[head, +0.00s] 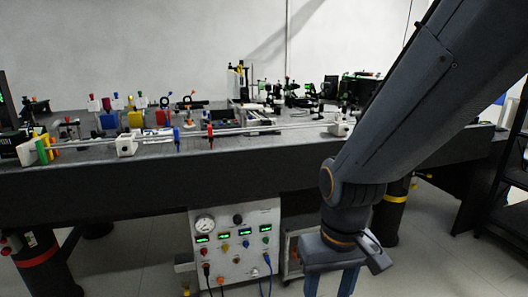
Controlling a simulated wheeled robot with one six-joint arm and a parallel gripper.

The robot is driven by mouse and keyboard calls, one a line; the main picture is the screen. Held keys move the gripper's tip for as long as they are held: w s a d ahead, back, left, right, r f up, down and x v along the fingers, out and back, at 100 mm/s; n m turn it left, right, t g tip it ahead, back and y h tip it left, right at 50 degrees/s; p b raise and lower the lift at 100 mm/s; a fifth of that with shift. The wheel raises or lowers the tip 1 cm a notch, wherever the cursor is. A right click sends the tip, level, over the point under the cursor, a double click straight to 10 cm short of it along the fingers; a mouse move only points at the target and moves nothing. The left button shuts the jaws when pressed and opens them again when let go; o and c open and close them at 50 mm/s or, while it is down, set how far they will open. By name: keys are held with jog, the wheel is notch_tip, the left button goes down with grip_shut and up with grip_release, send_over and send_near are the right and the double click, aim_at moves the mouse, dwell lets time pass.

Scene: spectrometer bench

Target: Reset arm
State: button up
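My arm (415,100) reaches down from the upper right of the head view, with its wrist low in front of the bench. My gripper (331,284) hangs at the bottom edge, pointing down. Two blue fingers stand apart with a gap between them, and nothing shows in the visible part of the gap. The fingertips are cut off by the frame. The gripper is in front of and below the tabletop of the optical bench (130,188), apart from everything on it.
The bench holds a rail (240,129) with coloured optics, and darker instruments (350,90) behind. A control panel (235,245) with a gauge, green displays and cables stands below, left of my gripper. A dark shelf rack (510,190) is at right. Bare floor (440,260) shows lower right.

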jog(key=s+d+r+m+p, duration=0.2)
jog(key=d+r+p, duration=0.5)
jog(key=r+p, duration=0.1)
jog(key=shift+d+r+p, duration=0.15)
jog(key=shift+r+p, duration=0.1)
jog(key=shift+p, duration=0.1)
jog(key=shift+c, duration=0.4)
dwell(1.0)
